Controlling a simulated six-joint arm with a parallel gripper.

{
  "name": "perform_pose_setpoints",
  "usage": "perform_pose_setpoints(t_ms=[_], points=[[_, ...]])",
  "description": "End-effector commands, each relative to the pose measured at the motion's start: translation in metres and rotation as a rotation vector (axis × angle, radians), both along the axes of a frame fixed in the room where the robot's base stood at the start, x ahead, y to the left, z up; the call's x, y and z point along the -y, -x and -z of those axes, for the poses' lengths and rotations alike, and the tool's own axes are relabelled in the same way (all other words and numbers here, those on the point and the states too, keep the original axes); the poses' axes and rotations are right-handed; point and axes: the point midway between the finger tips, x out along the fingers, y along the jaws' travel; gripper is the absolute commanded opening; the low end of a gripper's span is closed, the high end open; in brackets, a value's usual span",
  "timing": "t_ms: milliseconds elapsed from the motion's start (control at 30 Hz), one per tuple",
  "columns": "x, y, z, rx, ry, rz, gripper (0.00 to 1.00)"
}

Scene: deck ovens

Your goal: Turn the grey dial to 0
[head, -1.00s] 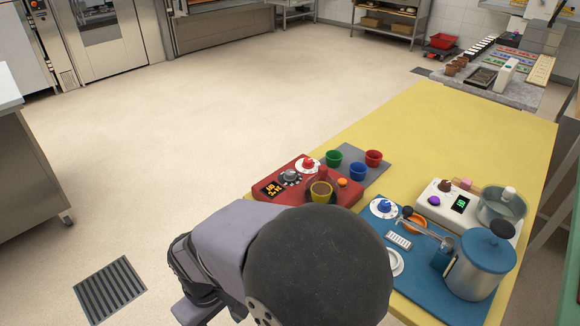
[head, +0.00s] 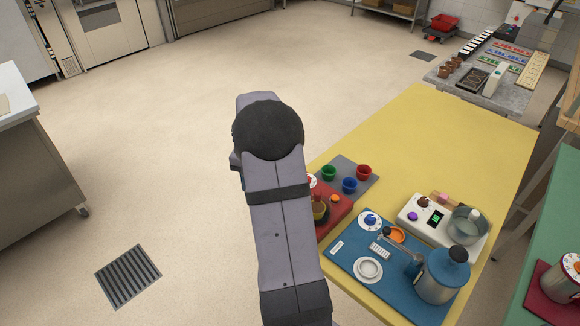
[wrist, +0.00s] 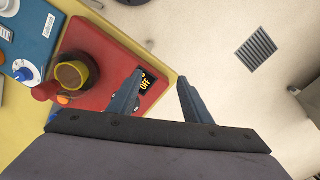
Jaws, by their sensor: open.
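The grey dial is not visible now; my arm covers its place in the head view, and it does not show in the wrist view. The red unit (wrist: 108,48) fills the left middle of the wrist view, with a small dark display (wrist: 147,82) showing orange text that looks like "OFF". In the head view only the right part of the red unit (head: 339,203) shows past my arm. My gripper (wrist: 161,74) is open and empty, its fingers apart over the edge of the red unit; the left finger overlaps the display. In the head view my arm hides the gripper.
A yellow cup (wrist: 78,74) with brown contents stands on the red unit. A red-and-white dial (head: 312,181) peeks past my arm. A blue board (head: 345,262) with a blue dial (head: 370,218) and a pot (head: 440,278) lies to the right. Open floor lies left.

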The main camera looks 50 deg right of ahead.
Motion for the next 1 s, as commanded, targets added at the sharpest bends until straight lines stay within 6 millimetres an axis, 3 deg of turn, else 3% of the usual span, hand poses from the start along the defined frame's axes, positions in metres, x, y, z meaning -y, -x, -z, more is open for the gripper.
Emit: perform_pose_setpoints(t_ms=[33, 100, 200, 333, 700, 1000], points=[[0.024, 0.001, -0.018, -0.002, -0.001, 0.073, 0.45], [0.050, 0.003, -0.024, -0.002, -0.002, 0.157, 0.45], [0.079, 0.007, -0.029, -0.001, 0.000, 0.250, 0.45], [0.102, 0.012, -0.032, -0.001, 0.000, 0.325, 0.45], [0.111, 0.014, -0.025, -0.001, 0.000, 0.355, 0.45], [0.110, 0.015, 0.008, -0.003, -0.002, 0.353, 0.45]])
